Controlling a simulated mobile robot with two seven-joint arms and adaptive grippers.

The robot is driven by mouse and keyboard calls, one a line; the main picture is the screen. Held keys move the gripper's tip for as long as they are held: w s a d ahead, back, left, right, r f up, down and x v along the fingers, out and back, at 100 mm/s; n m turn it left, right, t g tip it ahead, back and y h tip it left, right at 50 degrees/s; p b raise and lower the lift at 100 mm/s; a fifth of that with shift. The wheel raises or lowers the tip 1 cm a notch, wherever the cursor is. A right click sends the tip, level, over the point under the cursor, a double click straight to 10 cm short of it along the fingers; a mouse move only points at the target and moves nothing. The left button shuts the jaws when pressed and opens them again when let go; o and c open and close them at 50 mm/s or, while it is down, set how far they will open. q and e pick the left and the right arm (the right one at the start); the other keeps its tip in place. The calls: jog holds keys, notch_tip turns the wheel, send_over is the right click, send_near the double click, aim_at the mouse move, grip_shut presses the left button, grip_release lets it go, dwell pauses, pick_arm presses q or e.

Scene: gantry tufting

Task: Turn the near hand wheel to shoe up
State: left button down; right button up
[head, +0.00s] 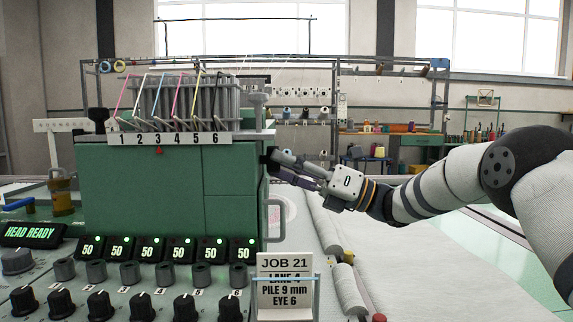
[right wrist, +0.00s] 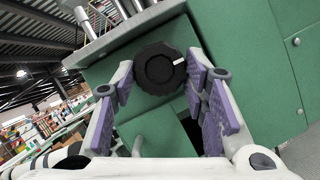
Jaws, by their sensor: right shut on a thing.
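The near hand wheel is a black, ridged round knob (right wrist: 158,70) on the side of the green tufting head (head: 230,185). In the right wrist view its white mark points right and slightly up. My right gripper (head: 273,163) reaches in from the right at the head's right side. In the right wrist view its purple-padded fingers (right wrist: 161,82) stand on either side of the wheel, shut on its rim. In the head view the wheel is mostly hidden by the fingertips. My left gripper is not in view.
A "HEAD READY" display (head: 29,235) is lit. A JOB 21 card (head: 285,280) stands in front. A grey handle (head: 275,220) sits below my gripper; pale cloth (head: 430,250) spreads right.

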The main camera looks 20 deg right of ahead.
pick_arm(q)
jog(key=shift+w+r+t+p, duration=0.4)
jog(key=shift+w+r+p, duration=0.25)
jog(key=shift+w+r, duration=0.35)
pick_arm(e)
jog(key=m+h, duration=0.2)
jog(key=m, duration=0.4)
jog(key=r+m+h, duration=0.1)
jog(key=m+h, duration=0.1)
jog(key=m, duration=0.4)
jog(key=m+h, duration=0.2)
jog(key=m, duration=0.4)
jog(key=shift+s+r+m+h, duration=0.2)
jog(key=shift+s+m+h, duration=0.05)
jog(key=shift+m+h, duration=0.05)
jog(key=shift+g, duration=0.3)
jog(key=o, duration=1.1)
jog(key=shift+o, duration=0.2)
jog(key=v, duration=0.8)
